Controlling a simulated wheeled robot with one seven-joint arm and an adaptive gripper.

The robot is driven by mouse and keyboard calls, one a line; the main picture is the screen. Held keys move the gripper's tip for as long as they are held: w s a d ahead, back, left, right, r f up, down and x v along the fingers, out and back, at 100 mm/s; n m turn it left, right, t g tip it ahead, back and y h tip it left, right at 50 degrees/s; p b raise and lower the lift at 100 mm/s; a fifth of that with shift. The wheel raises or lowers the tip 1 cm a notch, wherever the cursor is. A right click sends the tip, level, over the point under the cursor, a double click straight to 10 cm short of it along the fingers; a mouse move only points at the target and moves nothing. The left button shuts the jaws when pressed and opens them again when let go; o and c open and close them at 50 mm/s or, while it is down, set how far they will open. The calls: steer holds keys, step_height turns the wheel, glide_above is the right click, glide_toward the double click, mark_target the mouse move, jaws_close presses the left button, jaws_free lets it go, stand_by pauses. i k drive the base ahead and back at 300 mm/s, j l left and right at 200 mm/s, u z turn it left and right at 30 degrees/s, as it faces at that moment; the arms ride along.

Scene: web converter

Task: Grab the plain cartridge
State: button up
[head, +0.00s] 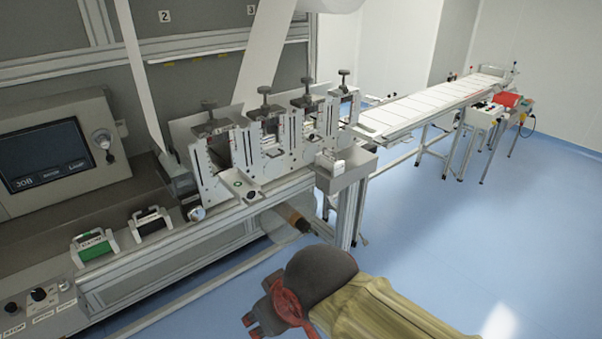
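Two cartridges with white handled frames sit on the machine's front ledge at the left. One has a green face (95,249) and dark lettering on its frame. The other has a black face (151,228) and stands to its right, a little farther back. I cannot read for sure which of them is the plain one. My gripper (268,318), dark with red parts, is at the bottom centre, out over the floor in front of the machine and apart from both cartridges. Its fingertips are partly turned away and cut by the frame edge, so its opening is unclear.
A control screen (48,157) stands behind the ledge, and a knob panel (40,298) is at lower left. A row of upright stations with black knobs (265,90) lies right of the cartridges. A grey box (345,172) juts out. Blue floor (500,235) is clear at right.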

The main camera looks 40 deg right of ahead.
mark_target(336, 167)
steer(key=z, duration=1.3)
